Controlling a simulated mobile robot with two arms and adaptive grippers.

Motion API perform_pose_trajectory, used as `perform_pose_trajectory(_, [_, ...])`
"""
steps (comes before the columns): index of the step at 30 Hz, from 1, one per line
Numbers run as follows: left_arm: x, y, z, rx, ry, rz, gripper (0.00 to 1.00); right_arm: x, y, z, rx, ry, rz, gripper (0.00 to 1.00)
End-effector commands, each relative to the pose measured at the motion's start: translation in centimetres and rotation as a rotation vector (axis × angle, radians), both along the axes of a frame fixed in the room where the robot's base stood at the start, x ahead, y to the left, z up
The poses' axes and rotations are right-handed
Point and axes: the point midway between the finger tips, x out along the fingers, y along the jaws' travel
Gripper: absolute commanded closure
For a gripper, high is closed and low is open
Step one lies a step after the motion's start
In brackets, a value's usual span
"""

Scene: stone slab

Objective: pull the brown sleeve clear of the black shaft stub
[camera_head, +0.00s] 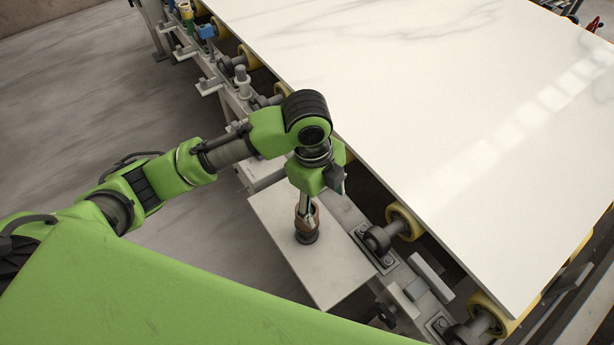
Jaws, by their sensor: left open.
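The brown sleeve (307,222) stands upright on a pale plate (268,212) in the head view, directly below my left gripper. The black shaft stub (307,238) shows as a dark round base at the sleeve's lower end. The rest of the stub is hidden. My left gripper (305,206) points down with its fingers at the top of the sleeve. It is open; whether the fingers touch the sleeve cannot be made out. My right gripper is not in view.
A large white stone slab (430,110) lies on yellow rollers (404,222) to the right of the plate. A metal frame with brackets and bearing blocks (380,258) runs between them. Bare floor (90,110) lies to the left.

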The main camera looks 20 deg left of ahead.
Motion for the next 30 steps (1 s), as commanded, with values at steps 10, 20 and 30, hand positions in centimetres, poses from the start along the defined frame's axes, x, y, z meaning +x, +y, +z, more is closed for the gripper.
perform_pose_trajectory(10, [2.5,4.6,2.9,0.137,0.036,-0.172,0.38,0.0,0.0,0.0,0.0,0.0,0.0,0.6])
perform_pose_trajectory(20, [2.4,4.7,-1.3,0.14,0.044,-0.174,0.38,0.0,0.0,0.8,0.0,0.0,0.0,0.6])
perform_pose_trajectory(30, [2.4,4.7,-7.8,0.14,0.039,-0.175,0.38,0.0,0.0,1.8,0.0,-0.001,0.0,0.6])
